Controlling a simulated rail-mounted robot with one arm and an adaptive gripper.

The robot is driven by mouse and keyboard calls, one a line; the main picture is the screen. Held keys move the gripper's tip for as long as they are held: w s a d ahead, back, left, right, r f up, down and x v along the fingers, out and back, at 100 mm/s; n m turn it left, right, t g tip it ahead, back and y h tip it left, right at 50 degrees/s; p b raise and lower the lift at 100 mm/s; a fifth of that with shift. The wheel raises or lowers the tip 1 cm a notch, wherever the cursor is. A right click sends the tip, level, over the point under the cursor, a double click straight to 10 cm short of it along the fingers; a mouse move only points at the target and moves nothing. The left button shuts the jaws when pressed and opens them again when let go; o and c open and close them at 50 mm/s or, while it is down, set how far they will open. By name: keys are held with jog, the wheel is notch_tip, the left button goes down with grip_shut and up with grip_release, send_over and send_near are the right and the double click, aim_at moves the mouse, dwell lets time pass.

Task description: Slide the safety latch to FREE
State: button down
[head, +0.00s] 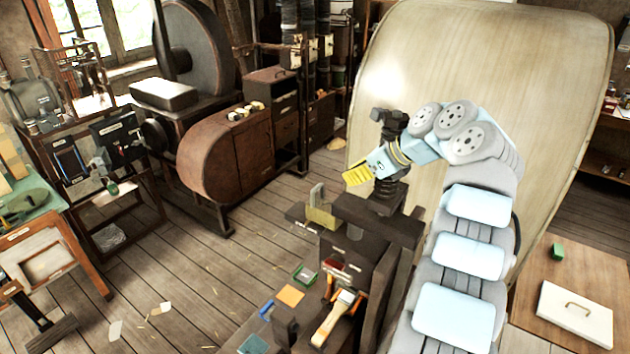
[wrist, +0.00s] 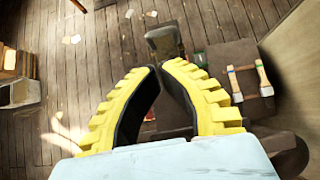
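My gripper (head: 357,175) has yellow ribbed fingers and is raised beside the upper part of the dark press (head: 375,222), at the left of its screw. In the wrist view my gripper (wrist: 161,67) has its two dark-padded fingertips close together, with nothing seen held between them. A grey upright plate (wrist: 164,41) shows beyond the fingertips, lower down; it looks apart from them. The press's screw (head: 389,190) stands behind the gripper in the head view. I cannot make out the safety latch or its FREE marking for sure; it is small or hidden.
A large curved pale panel (head: 480,60) stands behind my arm. The wooden floor (head: 225,270) at left is mostly clear.

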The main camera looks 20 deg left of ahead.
jog(key=shift+a+f+p, duration=0.3)
jog(key=shift+a+f, duration=0.05)
jog(key=shift+f, duration=0.15)
jog(key=p, duration=0.2)
send_over(326, 207)
jog(key=f, duration=0.5)
jog(key=shift+s+d, duration=0.1)
jog(key=shift+d, duration=0.25)
jog(key=shift+a+f+p, duration=0.3)
jog(key=shift+f, duration=0.25)
jog(key=shift+a, duration=0.1)
